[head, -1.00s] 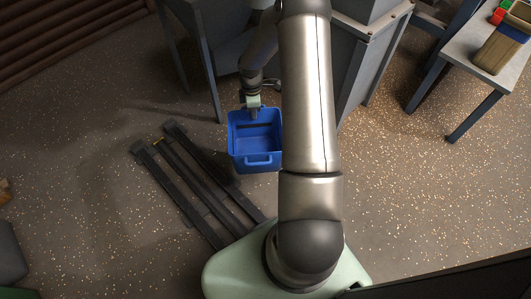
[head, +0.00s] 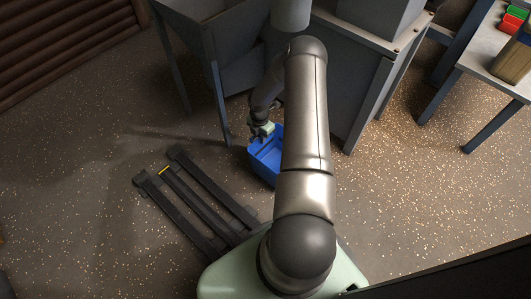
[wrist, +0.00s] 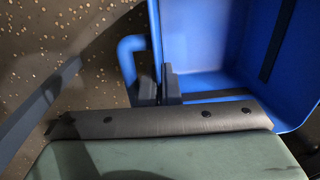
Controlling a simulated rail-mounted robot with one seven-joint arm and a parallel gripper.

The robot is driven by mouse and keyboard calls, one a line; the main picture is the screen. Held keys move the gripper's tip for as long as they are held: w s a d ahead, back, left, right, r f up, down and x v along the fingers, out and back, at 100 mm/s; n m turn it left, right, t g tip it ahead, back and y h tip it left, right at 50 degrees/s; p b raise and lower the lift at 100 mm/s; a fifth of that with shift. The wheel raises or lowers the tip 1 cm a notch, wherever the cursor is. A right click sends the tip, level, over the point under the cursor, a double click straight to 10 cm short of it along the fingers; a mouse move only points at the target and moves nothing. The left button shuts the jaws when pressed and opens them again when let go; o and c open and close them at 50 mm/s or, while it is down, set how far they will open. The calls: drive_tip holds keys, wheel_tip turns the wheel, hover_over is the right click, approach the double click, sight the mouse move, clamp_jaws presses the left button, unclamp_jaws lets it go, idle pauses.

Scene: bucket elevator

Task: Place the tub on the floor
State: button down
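The blue tub (head: 264,158) is left of my forearm in the head view, and its right part is hidden behind the arm. My gripper (head: 262,131) is at its far rim. In the wrist view, the tub (wrist: 205,45) fills the upper right, with its open inside showing and a loop handle (wrist: 129,62) on its left side. The fingers of my gripper (wrist: 158,88) straddle the tub's wall beside the handle, one outside and one inside, and look closed on it. I cannot tell whether the tub's underside touches the floor.
Dark parallel bars (head: 200,205) lie on the speckled floor left of the tub. A grey hopper on legs (head: 215,45) and a grey cabinet (head: 350,75) stand behind. A bench (head: 490,70) with small bins is at the right. The floor at left (head: 70,200) is open.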

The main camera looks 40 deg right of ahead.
sight(262, 149)
drive_tip(key=shift+s+f+b, duration=0.15)
drive_tip(key=shift+f+b, duration=0.55)
drive_tip(key=shift+f, duration=1.35)
drive_tip(key=shift+f, duration=0.2)
drive_tip(key=c, duration=1.6)
unclamp_jaws()
drive_tip(key=shift+c, duration=0.2)
drive_tip(key=shift+r, duration=0.1)
drive_tip(key=shift+w+r+p, duration=0.2)
drive_tip(key=shift+r+p, duration=0.85)
drive_tip(key=shift+r, duration=1.8)
